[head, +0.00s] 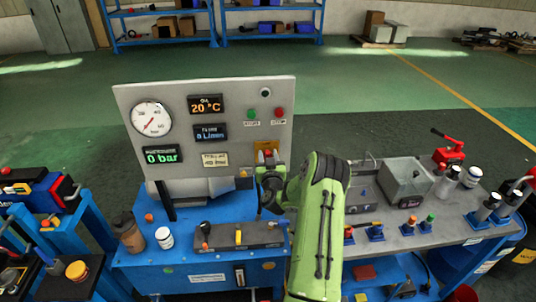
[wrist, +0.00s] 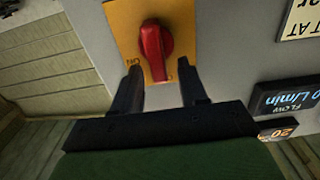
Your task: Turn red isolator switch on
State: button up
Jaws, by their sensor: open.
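The red isolator switch (wrist: 153,48) is a red rotary knob on a yellow plate (wrist: 126,22) fixed to the grey panel. In the wrist view the letters "ON" show at the plate's lower left, and the knob's long handle lies nearly along the picture's vertical. My gripper (wrist: 161,78) is open, with one dark finger on each side just below the knob's lower end. I see no clear contact between fingers and knob. In the head view the yellow plate (head: 266,146) shows at the panel's lower right, partly hidden behind my gripper (head: 268,168).
The grey panel (head: 210,100) carries a round gauge (head: 151,119), several displays, and green and red buttons (head: 280,112). Below it a blue bench (head: 190,262) bears levers, a brown jar (head: 128,233) and a white jar (head: 164,238). A grey-topped bench (head: 400,238) stands at right.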

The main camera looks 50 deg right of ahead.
grip_shut()
jog(key=shift+f, duration=0.1)
jog(key=shift+m, duration=0.4)
jog(key=shift+s+d+f+m+b, duration=0.35)
jog(key=shift+m+b, duration=0.35)
jog(key=shift+m, duration=2.15)
jog(key=shift+s+d+f+m+b, duration=0.25)
jog(key=shift+f+m+b, duration=0.35)
jog(key=shift+m, duration=2.3)
jog(key=shift+s+d+f+m+b, duration=0.3)
jog(key=shift+m+b, duration=0.45)
jog(key=shift+m, duration=2.1)
